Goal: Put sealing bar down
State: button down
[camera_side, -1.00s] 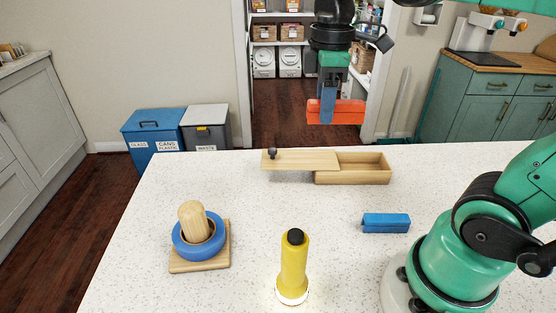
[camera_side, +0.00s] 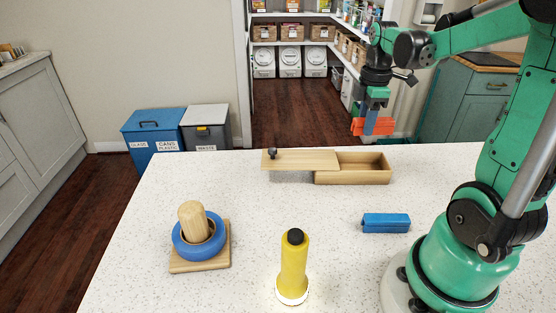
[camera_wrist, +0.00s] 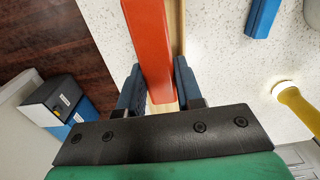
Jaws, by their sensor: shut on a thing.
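My gripper (camera_side: 371,127) is shut on an orange-red bar (camera_side: 386,127), taken as the sealing bar, and holds it up in the air near the counter's far edge. In the wrist view, my gripper (camera_wrist: 158,92) has its blue fingers on both sides of the orange-red bar (camera_wrist: 148,40), and the bar's far end runs out of the picture. A similar blue bar (camera_side: 385,223) lies on the counter and is partly seen in the wrist view (camera_wrist: 262,16).
The speckled counter (camera_side: 330,215) has free room in its middle. A wooden box (camera_side: 352,178) with its lid (camera_side: 300,160) slid left stands at the far side. A yellow flashlight (camera_side: 294,265) stands at the front. A blue ring (camera_side: 185,249) sits around a wooden peg (camera_side: 192,216).

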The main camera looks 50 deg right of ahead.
notch_tip(320, 180, down, 11)
jog(key=shift+r, duration=0.15)
dwell(0.4)
jog(key=c, duration=0.9)
grip_release()
jog(key=shift+o, duration=0.2)
notch_tip(320, 180, up, 12)
jog(key=shift+a+f, duration=0.1)
jog(key=w+a+m+t, duration=0.2)
jog(key=a+m+t, duration=0.5)
jog(key=a, duration=1.2)
jog(key=shift+w+a+r+m, duration=0.2)
jog(key=shift+r+m, duration=0.2)
jog(key=shift+m, duration=0.6)
jog(key=shift+d, duration=0.1)
